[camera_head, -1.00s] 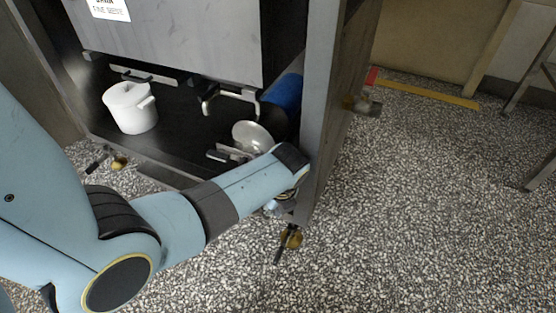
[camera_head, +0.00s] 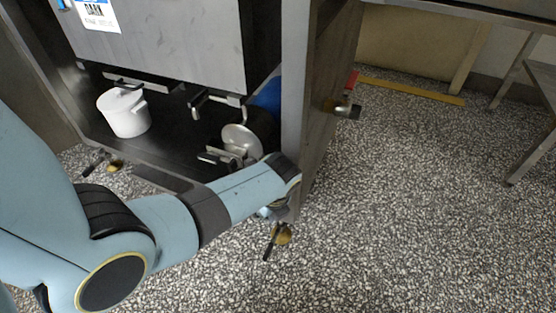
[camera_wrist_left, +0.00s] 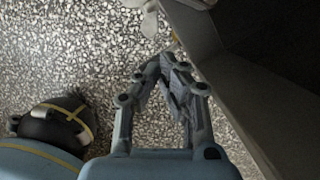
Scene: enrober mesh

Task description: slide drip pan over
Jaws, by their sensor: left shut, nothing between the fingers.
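I cannot pick out a drip pan with certainty. A dark, flat, tray-like surface (camera_head: 160,160) with a front rim forms the bottom of the metal frame in the head view. A white lidded pot (camera_head: 127,114) stands upright on it at the left. My left gripper (camera_wrist_left: 173,62) is shut and empty in the wrist view, over the speckled floor beside a dark metal edge (camera_wrist_left: 235,90). In the head view my left wrist is by the foot of the frame's right post and largely hides the fingers. Contact with the frame cannot be told. My right gripper is not in view.
A grey metal box (camera_head: 165,45) hangs above the dark surface. A round metal disc (camera_head: 241,139) with a bracket and a blue cylinder (camera_head: 267,97) sit near the right post (camera_head: 294,90). The speckled floor (camera_head: 420,210) at the right is open.

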